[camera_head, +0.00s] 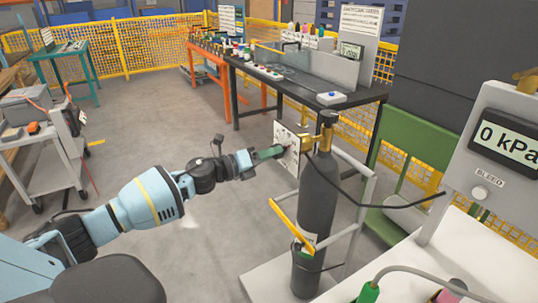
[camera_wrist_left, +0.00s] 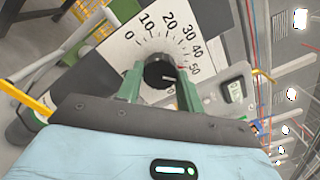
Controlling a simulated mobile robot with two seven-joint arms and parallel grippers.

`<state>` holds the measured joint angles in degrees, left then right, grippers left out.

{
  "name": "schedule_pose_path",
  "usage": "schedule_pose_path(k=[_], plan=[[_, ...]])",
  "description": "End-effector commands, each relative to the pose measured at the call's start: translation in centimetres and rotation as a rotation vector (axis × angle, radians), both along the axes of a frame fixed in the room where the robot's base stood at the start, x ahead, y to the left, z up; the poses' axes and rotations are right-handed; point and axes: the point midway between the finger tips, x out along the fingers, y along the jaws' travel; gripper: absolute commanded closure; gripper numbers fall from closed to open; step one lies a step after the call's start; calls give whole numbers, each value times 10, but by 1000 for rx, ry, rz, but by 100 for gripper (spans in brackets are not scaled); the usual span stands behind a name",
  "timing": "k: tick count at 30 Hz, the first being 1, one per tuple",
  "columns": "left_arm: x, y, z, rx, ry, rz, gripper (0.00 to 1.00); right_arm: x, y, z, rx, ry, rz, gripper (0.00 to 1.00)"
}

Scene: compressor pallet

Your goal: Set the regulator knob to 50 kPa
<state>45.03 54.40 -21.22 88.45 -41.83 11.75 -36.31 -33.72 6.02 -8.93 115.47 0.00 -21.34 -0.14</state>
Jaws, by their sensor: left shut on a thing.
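The black regulator knob (camera_wrist_left: 159,73) sits at the centre of a white dial plate (camera_wrist_left: 118,48) marked from 0 to 50. My left gripper (camera_head: 272,153) reaches the dial plate (camera_head: 290,135) by the gas cylinder (camera_head: 318,200). In the left wrist view its green fingers (camera_wrist_left: 160,78) are shut on the knob's two sides. The pressure display (camera_head: 507,135) reads 0 kPa. My right gripper is not in view.
The cylinder stands on a cart with a grey rail (camera_head: 362,215) and a yellow bar (camera_head: 290,225). A black hose (camera_head: 385,207) runs right to the display stand. A dark workbench (camera_head: 310,85) is behind. Open floor (camera_head: 150,130) lies to the left.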

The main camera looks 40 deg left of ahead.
Motion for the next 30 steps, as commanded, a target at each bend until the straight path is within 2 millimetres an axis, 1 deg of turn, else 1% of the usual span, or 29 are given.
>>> schedule_pose_path(k=[4,5,9,20,23,30], plan=[[0,0,0,0,0,0,86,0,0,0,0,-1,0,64],[0,0,0,0,0,0,61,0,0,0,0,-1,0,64],[0,0,0,-1,0,0,42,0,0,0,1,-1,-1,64],[-2,1,-1,-1,2,0,41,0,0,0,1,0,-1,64],[-8,4,-2,-1,2,0,41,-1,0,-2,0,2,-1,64],[-34,14,-4,-1,6,1,41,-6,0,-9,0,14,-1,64]])
